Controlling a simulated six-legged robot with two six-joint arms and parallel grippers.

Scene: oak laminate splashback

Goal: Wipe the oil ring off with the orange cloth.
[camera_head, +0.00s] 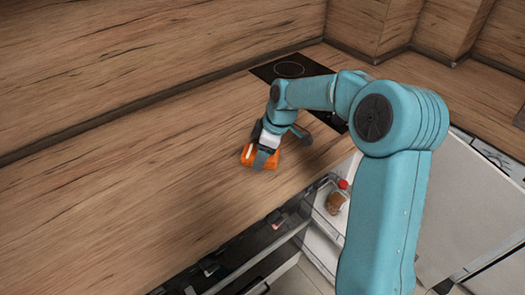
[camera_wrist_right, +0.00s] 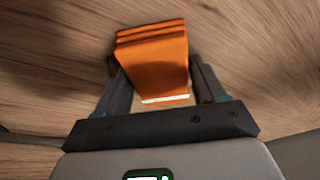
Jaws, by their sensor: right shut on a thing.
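The orange cloth (camera_head: 250,155) is folded into a thick pad and shows in the head view at the wooden counter, near the front edge. In the right wrist view the cloth (camera_wrist_right: 152,55) sits between the two dark fingers. My right gripper (camera_head: 262,158) is shut on it and points down at the counter; I cannot tell whether the cloth touches the wood. The same gripper (camera_wrist_right: 155,75) fills the lower middle of the wrist view. I see no oil ring in either view. My left gripper is not in view.
The wooden counter (camera_head: 130,190) is bare to the left of the gripper. A black hob (camera_head: 290,68) lies behind my right arm. A wooden splashback (camera_head: 140,50) runs along the back. Below the front edge is an open space with a red-capped jar (camera_head: 337,199).

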